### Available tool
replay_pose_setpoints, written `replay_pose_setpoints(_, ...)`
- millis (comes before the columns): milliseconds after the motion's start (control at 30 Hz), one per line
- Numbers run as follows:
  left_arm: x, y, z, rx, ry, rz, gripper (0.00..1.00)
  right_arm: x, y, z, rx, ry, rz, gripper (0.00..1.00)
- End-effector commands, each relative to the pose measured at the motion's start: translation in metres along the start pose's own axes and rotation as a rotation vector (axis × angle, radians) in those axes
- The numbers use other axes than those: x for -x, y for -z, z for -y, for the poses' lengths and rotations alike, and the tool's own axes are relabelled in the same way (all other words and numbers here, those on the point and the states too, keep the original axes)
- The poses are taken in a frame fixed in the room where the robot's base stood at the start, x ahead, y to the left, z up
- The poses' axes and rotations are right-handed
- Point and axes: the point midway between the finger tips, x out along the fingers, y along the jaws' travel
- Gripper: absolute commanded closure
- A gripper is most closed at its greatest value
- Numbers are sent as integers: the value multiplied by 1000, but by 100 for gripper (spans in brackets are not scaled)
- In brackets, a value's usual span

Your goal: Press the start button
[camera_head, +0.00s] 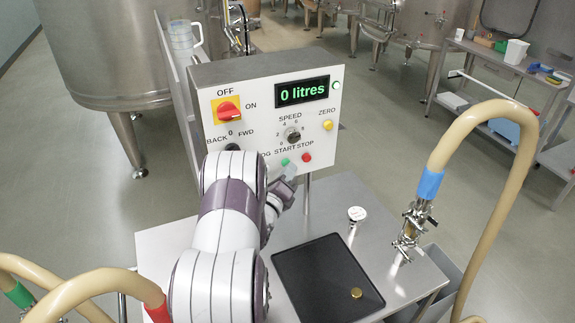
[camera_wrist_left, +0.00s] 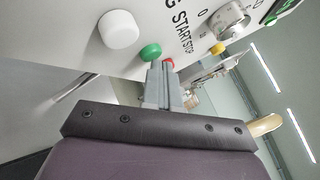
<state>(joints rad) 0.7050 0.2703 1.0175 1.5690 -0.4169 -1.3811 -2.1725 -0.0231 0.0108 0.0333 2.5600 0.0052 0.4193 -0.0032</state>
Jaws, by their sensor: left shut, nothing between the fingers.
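The green start button (camera_head: 285,161) sits low on the control panel's face, under the START label, left of the red stop button (camera_head: 306,157). My left gripper (camera_head: 289,172) is shut and empty, its tip just below the start button in the head view. In the left wrist view, the green button (camera_wrist_left: 150,51) and red button (camera_wrist_left: 169,62) show just beyond the tip of my left gripper (camera_wrist_left: 160,66). I cannot tell whether the tip touches the panel or a button. My right gripper is out of view.
A white button (camera_wrist_left: 118,29) is left of the green one in the wrist view. The panel also has a red switch (camera_head: 229,110), speed knob (camera_head: 292,135), yellow zero button (camera_head: 327,125) and display (camera_head: 302,91) reading 0 litres. A hose nozzle (camera_head: 412,230) stands right.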

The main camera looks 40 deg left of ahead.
Motion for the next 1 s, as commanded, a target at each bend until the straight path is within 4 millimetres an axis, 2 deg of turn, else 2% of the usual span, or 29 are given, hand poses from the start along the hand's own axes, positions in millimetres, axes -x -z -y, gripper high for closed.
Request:
replay_pose_setpoints(333,12,8,8,1,0,0,100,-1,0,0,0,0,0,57)
replay_pose_setpoints(667,14,10,10,1,0,0,100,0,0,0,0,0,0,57)
replay_pose_setpoints(1000,36,27,27,1,1,-1,100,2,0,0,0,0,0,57)
